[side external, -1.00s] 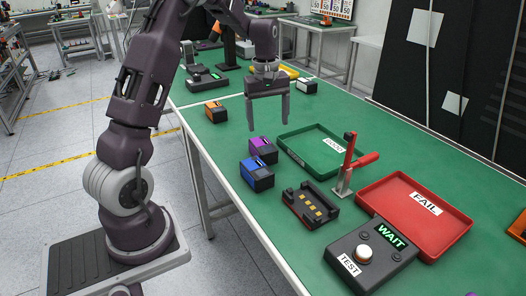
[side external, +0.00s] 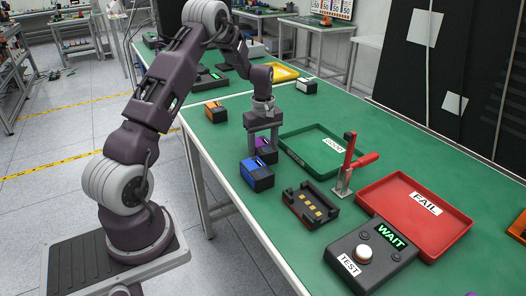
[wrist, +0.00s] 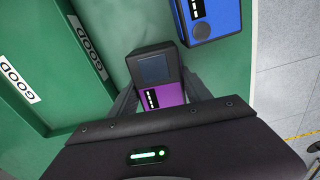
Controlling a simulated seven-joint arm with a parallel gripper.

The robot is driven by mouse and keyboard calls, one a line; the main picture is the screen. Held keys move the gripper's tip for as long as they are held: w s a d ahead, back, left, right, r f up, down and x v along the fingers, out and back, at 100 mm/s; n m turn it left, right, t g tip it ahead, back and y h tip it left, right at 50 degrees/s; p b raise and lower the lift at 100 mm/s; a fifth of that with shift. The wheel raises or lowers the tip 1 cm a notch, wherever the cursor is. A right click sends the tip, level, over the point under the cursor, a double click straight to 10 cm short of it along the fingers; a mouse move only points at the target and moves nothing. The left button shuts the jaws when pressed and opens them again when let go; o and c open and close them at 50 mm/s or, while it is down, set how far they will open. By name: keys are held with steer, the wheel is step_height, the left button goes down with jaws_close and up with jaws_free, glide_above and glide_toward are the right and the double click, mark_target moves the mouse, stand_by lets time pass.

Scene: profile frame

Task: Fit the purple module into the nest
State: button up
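The purple module (side external: 266,154) stands on the green bench, with its purple face and dark screen end showing in the wrist view (wrist: 160,95). My gripper (side external: 264,145) points down over it, with one finger on each side. The fingers look apart and open around the module; any small gap at the tips is hidden. The nest (side external: 311,207) is a black open fixture with several gold pads, empty, in front of the module. A red-handled lever clamp (side external: 347,170) stands beside the nest.
A blue module (side external: 257,175) stands close beside the purple one, also in the wrist view (wrist: 208,18). The green GOOD tray (side external: 318,140) lies behind right. The red FAIL tray (side external: 425,217) and the tester showing WAIT (side external: 372,255) are at right. An orange module (side external: 215,112) stands farther back.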

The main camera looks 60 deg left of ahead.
mark_target(263, 144)
jaws_close()
steer(key=shift+r, duration=0.35)
step_height(263, 144, up, 9)
steer(key=shift+d+f, duration=0.1)
steer(key=shift+f, duration=0.05)
steer(key=s+d+f+m, duration=0.1)
steer(key=s+d+m, duration=0.1)
steer(key=d+m, duration=0.6)
steer(key=s+d+f+m, duration=0.1)
steer(key=s+d+m, duration=0.2)
steer(key=d+m, duration=0.6)
steer(key=d, duration=0.5)
steer(key=shift+s+f, duration=0.2)
steer(key=shift+f, duration=0.15)
